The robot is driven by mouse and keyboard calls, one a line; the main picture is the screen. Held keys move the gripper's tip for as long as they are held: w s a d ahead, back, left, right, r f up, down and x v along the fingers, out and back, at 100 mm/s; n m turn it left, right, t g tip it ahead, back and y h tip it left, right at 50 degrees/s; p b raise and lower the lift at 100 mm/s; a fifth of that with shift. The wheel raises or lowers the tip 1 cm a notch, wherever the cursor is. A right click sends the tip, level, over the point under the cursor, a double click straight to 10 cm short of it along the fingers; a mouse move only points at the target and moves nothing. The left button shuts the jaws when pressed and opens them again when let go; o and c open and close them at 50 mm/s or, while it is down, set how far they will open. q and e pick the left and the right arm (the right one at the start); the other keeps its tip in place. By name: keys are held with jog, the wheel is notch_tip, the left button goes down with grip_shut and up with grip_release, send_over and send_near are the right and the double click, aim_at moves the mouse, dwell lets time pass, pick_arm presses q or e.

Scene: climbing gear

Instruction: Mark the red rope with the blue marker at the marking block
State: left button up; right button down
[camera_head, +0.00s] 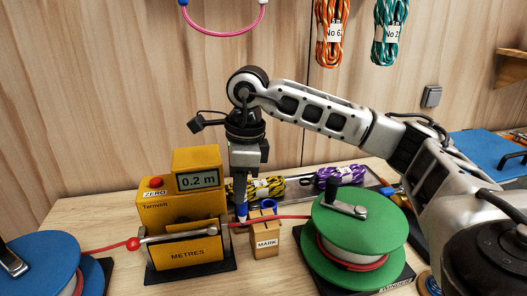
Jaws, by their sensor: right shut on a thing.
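The red rope (108,247) runs from the blue spool (45,265) at left, through the yellow metre counter (168,215), to the green winder spool (345,228) at right. The wooden marking block (264,241), lettered MARK, stands between counter and winder, with the rope at its top. My right gripper (242,198) points down just left of the block and is shut on the blue marker (241,212), whose lower part shows below the fingers. The marker is close to the rope; I cannot tell whether its tip touches. A blue ring-like part (269,203) shows at the block's top. My left gripper is not in view.
The counter reads 0.2 m and has a red ZERO button (156,182). Yellow-black (262,188) and purple (345,174) rope bundles lie in a tray behind. Orange (331,35) and teal ropes (389,35) hang on the wall.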

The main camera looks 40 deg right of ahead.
jog(key=d+r+m+h, duration=0.2)
jog(key=d+r+m, duration=0.4)
jog(key=m, duration=0.9)
pick_arm(q)
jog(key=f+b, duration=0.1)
jog(key=b, duration=0.1)
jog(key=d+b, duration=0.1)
jog(key=b, duration=0.2)
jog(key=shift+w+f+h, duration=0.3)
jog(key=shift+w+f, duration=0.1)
pick_arm(e)
notch_tip(320, 180, down, 7)
jog(key=shift+w+d+t, duration=0.15)
jog(key=shift+d+t, duration=0.15)
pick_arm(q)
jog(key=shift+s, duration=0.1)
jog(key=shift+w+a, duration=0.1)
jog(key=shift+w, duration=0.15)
pick_arm(e)
jog(key=shift+f, duration=0.1)
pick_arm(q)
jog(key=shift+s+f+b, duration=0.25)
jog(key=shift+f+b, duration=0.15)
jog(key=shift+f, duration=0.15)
pick_arm(e)
jog(key=shift+f, duration=0.65)
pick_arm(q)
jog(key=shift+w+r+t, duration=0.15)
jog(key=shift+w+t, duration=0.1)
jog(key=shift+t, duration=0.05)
